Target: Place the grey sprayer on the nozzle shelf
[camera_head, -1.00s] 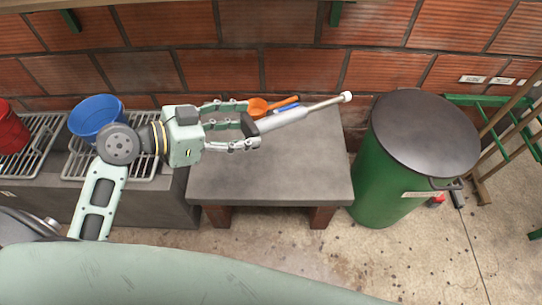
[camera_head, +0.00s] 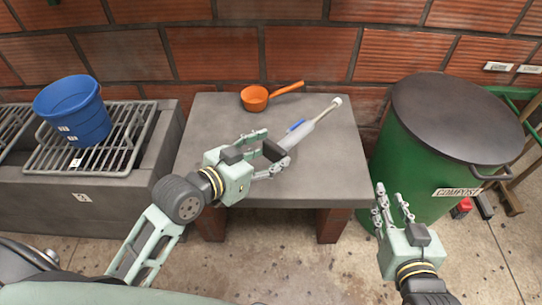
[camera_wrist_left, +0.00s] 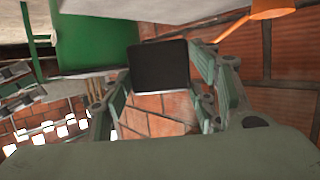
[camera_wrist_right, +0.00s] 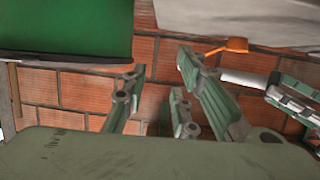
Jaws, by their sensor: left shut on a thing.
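The grey sprayer (camera_head: 318,130) has a grey body, a blue part on its side and a thin rod with a white tip pointing up and right. My left gripper (camera_head: 272,152) is shut on its black end, above the grey table. The black end (camera_wrist_left: 160,66) fills the middle of the left wrist view between the fingers. My right gripper (camera_head: 392,199) is open and empty, in front of the green bin. The right wrist view shows its fingers (camera_wrist_right: 160,95) apart, with part of the sprayer (camera_wrist_right: 245,78) at right. I cannot make out the nozzle shelf.
An orange ladle (camera_head: 255,98) lies on the grey table (camera_head: 215,130). A green compost bin (camera_head: 425,150) with a dark lid stands to the right. A blue bucket (camera_head: 75,110) sits on a metal grate (camera_head: 105,145) at left. White wall labels (camera_head: 498,66) show at far right.

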